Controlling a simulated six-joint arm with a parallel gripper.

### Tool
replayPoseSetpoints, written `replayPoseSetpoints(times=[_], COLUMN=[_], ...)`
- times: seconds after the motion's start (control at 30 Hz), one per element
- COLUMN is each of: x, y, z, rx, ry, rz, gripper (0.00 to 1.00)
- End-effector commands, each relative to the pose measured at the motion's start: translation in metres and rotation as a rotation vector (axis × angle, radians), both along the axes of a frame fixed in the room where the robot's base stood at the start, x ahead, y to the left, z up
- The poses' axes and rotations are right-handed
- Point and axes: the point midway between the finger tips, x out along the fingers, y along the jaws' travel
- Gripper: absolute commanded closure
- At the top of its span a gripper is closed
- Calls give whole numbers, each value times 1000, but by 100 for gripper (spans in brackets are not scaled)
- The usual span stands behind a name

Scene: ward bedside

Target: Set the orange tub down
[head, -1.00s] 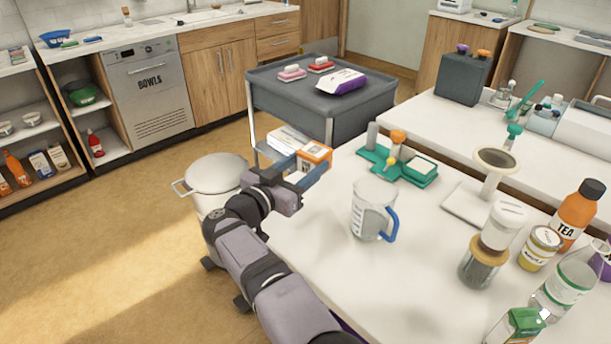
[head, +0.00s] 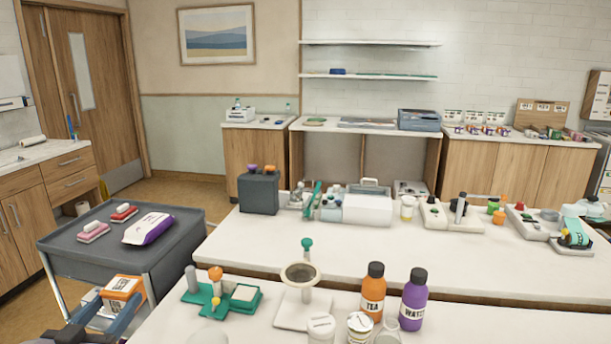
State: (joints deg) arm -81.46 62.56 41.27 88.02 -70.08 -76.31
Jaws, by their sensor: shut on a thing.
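The orange tub (head: 121,287), boxy with a white label, is at the lower left of the head view, beside the grey trolley. My gripper (head: 110,307) is shut on it, with blue-grey fingers on either side. The tub's lower part is hidden by the fingers, and I cannot tell whether it touches anything beneath. The arm behind the gripper is mostly out of the picture.
The grey trolley (head: 70,240) carries a purple-and-white pack (head: 149,229) and two small brushes; its top has bare room. The near white table (head: 165,325) holds a green stand (head: 240,298), a funnel stand and several bottles. A long white counter lies behind.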

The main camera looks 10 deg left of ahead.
Motion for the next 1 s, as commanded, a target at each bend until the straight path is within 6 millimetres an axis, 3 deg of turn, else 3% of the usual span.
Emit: replayPoseSetpoints(times=[0.03, 0.1, 0.33, 1.0], x=[0, 0, 0, 0], y=[0, 0, 0, 0], z=[25, 40, 72, 79], rx=[1, 1, 0, 1], ry=[-2, -1, -1, -1], rz=[0, 0, 0, 0], gripper=[77, 77, 77, 78])
